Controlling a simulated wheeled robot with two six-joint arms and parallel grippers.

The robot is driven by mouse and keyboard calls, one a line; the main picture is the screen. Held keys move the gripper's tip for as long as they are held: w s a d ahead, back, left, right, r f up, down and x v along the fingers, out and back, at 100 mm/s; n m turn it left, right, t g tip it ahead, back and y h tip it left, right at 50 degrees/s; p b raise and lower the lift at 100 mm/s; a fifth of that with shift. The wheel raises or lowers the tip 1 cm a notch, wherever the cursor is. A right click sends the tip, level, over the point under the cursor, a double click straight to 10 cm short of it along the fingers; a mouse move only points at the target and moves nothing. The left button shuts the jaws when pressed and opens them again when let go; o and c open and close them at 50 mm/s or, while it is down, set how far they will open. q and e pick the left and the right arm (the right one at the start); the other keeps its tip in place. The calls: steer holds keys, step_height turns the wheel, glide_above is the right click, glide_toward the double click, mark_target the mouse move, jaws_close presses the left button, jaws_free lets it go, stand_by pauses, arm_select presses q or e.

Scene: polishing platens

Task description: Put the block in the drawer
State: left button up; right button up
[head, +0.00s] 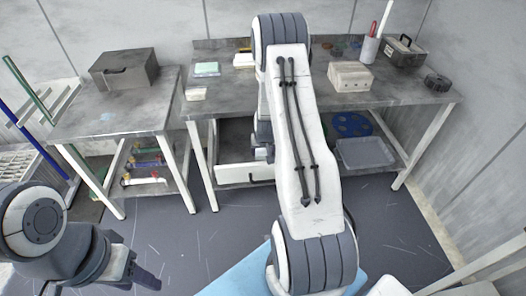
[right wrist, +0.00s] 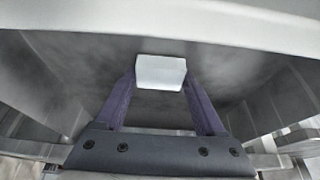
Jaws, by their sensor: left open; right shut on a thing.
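The white block (right wrist: 160,70) sits between the fingertips of my right gripper (right wrist: 159,82), which is shut on it. Grey, smudged surfaces lie behind the block, with a pale edge across the top of the right wrist view. In the head view my right arm reaches to the bench, and its gripper and the block are hidden or too small to make out. The drawer (head: 236,174) under the bench shows its pale front, pulled out, beside my right wrist; my arm hides part of it. My left gripper (head: 147,279) is open and empty at the lower left, above the floor.
The grey bench (head: 420,92) carries a pale box (head: 350,76), a dark case (head: 404,52), a teal-and-white pad (head: 207,69) and a small pale block (head: 195,94). A dark box (head: 124,69) stands on the side table (head: 103,119). A grey tray (head: 366,153) lies on the lower shelf.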

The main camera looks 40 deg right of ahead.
steer(key=shift+f, duration=0.2)
steer(key=o, duration=1.4)
steer(key=shift+o, duration=0.2)
steer(key=shift+r, duration=0.15)
